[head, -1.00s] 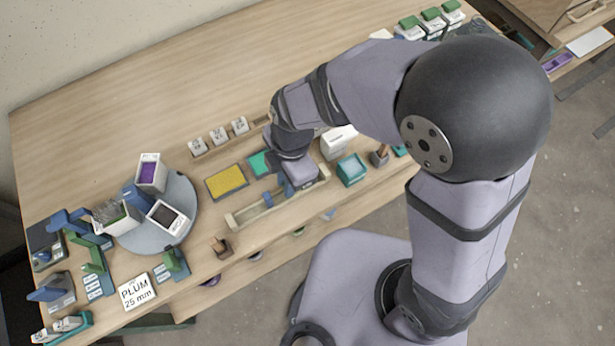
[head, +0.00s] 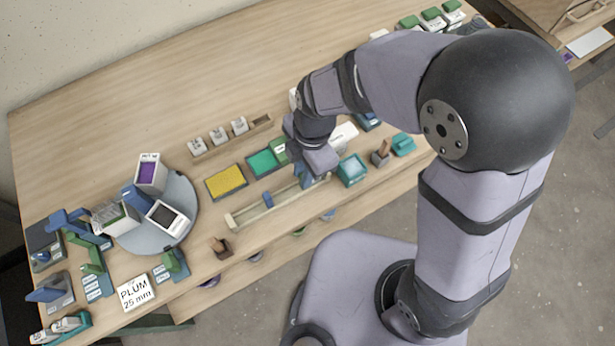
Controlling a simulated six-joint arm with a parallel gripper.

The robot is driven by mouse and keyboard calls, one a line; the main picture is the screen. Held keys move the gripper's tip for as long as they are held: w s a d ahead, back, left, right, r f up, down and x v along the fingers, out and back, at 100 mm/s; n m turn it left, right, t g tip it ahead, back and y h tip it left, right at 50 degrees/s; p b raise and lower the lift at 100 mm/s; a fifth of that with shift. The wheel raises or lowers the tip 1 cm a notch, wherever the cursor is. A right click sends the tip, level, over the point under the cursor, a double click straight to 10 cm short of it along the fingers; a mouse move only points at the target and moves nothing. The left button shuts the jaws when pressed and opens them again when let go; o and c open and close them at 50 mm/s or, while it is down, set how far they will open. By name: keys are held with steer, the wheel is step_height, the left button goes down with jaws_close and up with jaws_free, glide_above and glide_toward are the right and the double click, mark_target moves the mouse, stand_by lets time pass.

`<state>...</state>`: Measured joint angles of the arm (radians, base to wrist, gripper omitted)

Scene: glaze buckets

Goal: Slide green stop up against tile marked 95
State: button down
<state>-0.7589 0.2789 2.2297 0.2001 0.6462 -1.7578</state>
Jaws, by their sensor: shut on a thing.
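My gripper (head: 306,182) points down at the right end of a long, low wooden rail (head: 242,215). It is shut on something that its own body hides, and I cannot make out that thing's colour. A small blue block (head: 268,199) sits on the rail, left of my gripper and apart from it. A green block (head: 280,150) shows behind my gripper at the right end of the teal pad. I cannot tell whether it is the green stop. Several small white tiles (head: 218,135) stand by a wooden rack behind the pads. Their marks are too small to read.
A yellow pad (head: 226,182) and a teal pad (head: 263,162) lie behind the rail. A teal box (head: 352,169) stands close to the right. A round grey turntable (head: 183,222) with buckets is at the left.

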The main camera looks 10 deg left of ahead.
steer(key=shift+w+d, duration=0.15)
steer(key=shift+w, duration=0.05)
steer(key=c, duration=1.7)
jaws_free()
steer(key=shift+c, duration=0.2)
step_height(320, 180, up, 7)
steer(key=p, duration=0.6)
